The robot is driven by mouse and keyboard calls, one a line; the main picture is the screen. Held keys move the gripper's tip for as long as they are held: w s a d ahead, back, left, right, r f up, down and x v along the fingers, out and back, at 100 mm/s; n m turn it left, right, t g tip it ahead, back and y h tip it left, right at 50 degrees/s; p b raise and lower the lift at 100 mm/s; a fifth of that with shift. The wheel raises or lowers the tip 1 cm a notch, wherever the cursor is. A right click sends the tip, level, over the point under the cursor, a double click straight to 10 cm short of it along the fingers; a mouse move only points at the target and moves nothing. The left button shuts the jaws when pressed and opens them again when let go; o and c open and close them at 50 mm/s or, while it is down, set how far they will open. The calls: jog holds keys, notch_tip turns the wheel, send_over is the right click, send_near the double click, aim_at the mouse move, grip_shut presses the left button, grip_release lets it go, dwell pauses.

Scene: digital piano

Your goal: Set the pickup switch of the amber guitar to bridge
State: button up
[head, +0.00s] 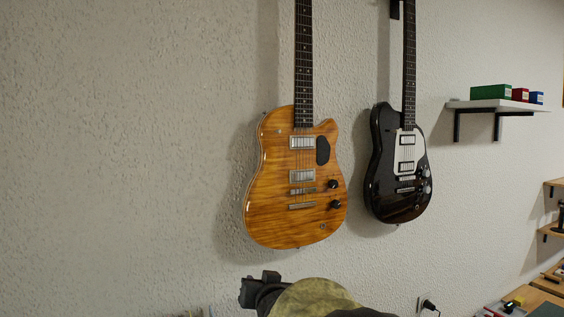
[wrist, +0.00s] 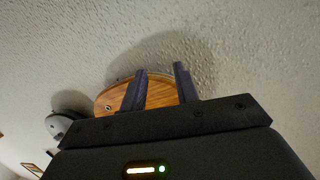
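The amber guitar (head: 272,190) hangs upright on the wall, with two pickups, a dark oval plate, and two dark knobs (head: 334,194) at its lower right. I cannot make out its pickup switch or the switch's position. My gripper (head: 260,280) is below the guitar's body in the head view, apart from it. In the wrist view my gripper (wrist: 160,70) shows two dark fingers spread apart with nothing between them. The amber guitar's body (wrist: 162,94) shows behind the fingers, partly hidden by them and by the gripper housing.
A black guitar (head: 382,172) hangs close to the right of the amber one. A white wall shelf (head: 492,106) with green, red and blue boxes is farther right. Wooden shelves and a bench are at the lower right. The wall left of the amber guitar is bare.

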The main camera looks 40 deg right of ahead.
jog(key=s+d+r+n+t, duration=0.2)
jog(key=s+r, duration=0.1)
jog(key=r, duration=0.6)
jog(key=s+d+r+n+t+y+p, duration=0.1)
jog(key=s+d+r+n+t, duration=0.2)
jog(key=r, duration=0.6)
jog(key=s+d+r+n+t+y+p, duration=0.1)
jog(key=s+d+r+n+t, duration=0.2)
jog(key=r, duration=0.5)
jog(key=shift+s+d+r, duration=0.15)
jog(key=shift+s+r, duration=0.25)
jog(key=shift+s, duration=0.15)
jog(key=p, duration=1)
send_near(281, 134)
jog(key=w+r, duration=0.1)
jog(key=w, duration=0.1)
jog(key=w+r, duration=0.1)
jog(key=w, duration=0.1)
jog(key=w+r, duration=0.2)
jog(key=shift+a, duration=0.4)
jog(key=shift+c, duration=0.2)
